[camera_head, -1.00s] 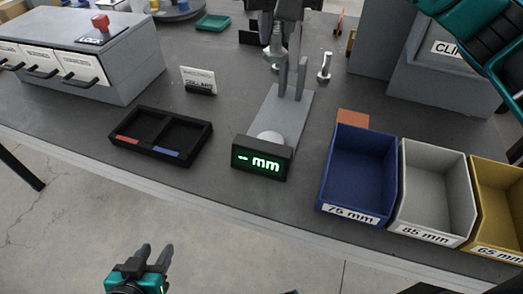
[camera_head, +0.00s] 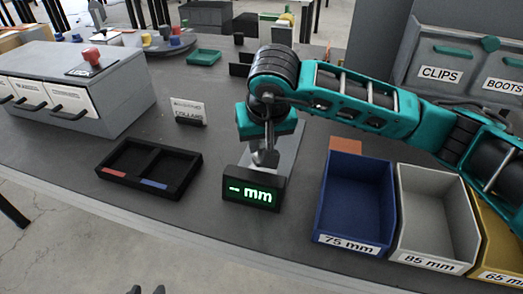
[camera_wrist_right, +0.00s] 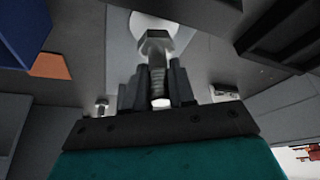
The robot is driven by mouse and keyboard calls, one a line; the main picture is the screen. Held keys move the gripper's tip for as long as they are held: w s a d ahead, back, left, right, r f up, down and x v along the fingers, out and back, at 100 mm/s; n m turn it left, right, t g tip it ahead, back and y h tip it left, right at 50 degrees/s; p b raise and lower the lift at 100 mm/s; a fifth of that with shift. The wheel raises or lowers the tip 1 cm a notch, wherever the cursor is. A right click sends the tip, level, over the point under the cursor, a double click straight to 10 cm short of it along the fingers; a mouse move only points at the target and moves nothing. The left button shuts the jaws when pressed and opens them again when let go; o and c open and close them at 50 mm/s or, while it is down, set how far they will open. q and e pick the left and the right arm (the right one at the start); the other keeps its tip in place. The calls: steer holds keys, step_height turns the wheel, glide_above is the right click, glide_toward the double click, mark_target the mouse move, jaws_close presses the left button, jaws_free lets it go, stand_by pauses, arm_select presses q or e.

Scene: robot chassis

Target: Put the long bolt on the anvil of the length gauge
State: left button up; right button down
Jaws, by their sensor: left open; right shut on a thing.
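The length gauge has a grey base (camera_head: 290,150) and a front display (camera_head: 251,189) reading "– mm". My right gripper (camera_head: 264,143) is above the gauge, just behind the display. In the right wrist view my right gripper (camera_wrist_right: 159,90) is shut on the shank of a grey metal bolt (camera_wrist_right: 157,44), hex head away from the fingers. The round white anvil (camera_wrist_right: 148,20) shows beyond the bolt head, which overlaps it; I cannot tell if they touch. In the head view the anvil is hidden. My left gripper (camera_head: 146,290) is open and empty, only its tips showing at the bottom edge.
Right of the gauge stand a blue 75 mm bin (camera_head: 324,215), a grey 85 mm bin (camera_head: 432,254) and a yellow 65 mm bin (camera_head: 503,276). A black two-part tray (camera_head: 150,169) lies left. Another bolt (camera_wrist_right: 101,106) stands behind the gauge. An orange block (camera_head: 345,145) lies nearby.

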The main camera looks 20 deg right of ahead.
step_height(320, 180, down, 3)
steer(key=shift+r, duration=0.15)
steer(key=c, duration=0.9)
jaws_free()
steer(key=shift+c, duration=0.2)
steer(key=shift+r, duration=0.15)
steer(key=p+v, duration=0.1)
steer(key=v, duration=1)
steer(key=shift+s+r, duration=0.15)
steer(key=shift+r, duration=0.25)
